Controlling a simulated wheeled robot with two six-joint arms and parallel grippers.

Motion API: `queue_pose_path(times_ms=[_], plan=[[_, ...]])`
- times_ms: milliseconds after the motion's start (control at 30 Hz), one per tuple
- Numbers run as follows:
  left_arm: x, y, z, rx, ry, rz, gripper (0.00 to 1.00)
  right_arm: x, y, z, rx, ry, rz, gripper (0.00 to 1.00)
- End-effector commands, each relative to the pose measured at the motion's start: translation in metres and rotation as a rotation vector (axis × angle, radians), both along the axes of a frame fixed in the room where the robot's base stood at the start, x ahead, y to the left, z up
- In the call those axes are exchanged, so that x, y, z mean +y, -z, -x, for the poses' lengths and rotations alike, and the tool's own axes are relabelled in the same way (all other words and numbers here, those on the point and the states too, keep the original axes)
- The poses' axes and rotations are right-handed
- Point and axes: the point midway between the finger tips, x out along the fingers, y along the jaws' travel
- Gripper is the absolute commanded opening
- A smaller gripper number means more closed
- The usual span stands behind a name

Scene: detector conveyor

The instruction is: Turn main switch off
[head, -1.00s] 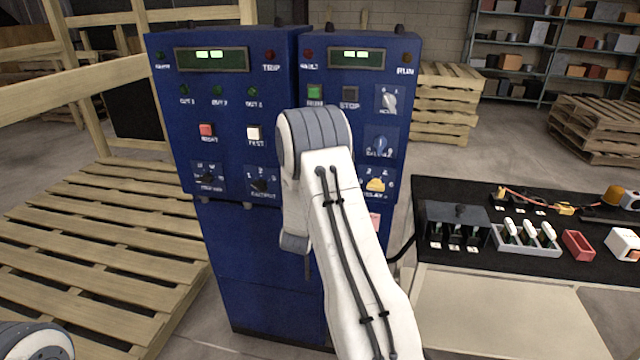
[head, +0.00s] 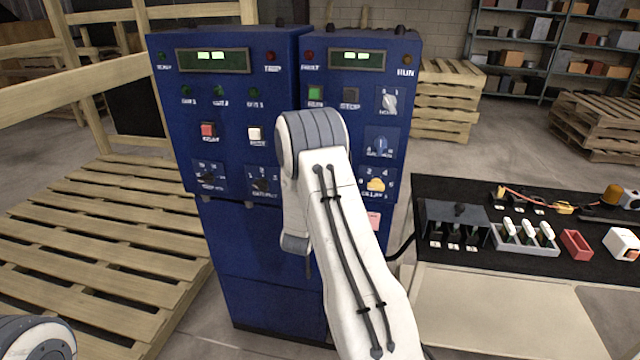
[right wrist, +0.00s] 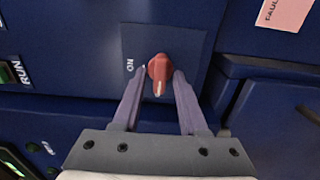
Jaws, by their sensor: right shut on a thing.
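The main switch is a red rotary knob (right wrist: 160,68) on a blue plate (right wrist: 190,43) of the cabinet. In the right wrist view its white pointer line points down the picture, while the ON label (right wrist: 130,65) is at its left. My right gripper (right wrist: 160,76) has one finger on each side of the knob and is shut on it. In the head view my right arm hides the knob and the gripper. My left gripper is out of view.
The blue cabinet (head: 262,285) has lit displays, buttons and other knobs. A pink label (right wrist: 284,12) is near the switch. A black-topped bench (head: 470,268) with breakers, a red bin (head: 577,245) and other parts stands at right. A wooden pallet (head: 90,260) lies at left.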

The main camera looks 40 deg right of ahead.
Motion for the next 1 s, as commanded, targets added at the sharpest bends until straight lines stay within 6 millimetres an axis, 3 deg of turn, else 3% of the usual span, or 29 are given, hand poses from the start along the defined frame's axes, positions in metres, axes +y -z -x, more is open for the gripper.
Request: queue_pose_path(times_ms=[500,533,833,1000], plan=[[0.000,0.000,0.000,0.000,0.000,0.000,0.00,0.001,0.001,0.000,0.019,-0.001,0.013,0.00],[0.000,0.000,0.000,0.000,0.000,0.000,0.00,0.001,0.001,0.000,0.019,-0.001,0.013,0.46],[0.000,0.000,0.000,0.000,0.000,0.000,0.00,0.002,0.001,0.001,0.017,-0.001,0.012,0.49],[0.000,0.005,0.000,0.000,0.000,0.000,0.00,0.017,0.003,0.013,0.019,-0.003,0.012,0.49]])
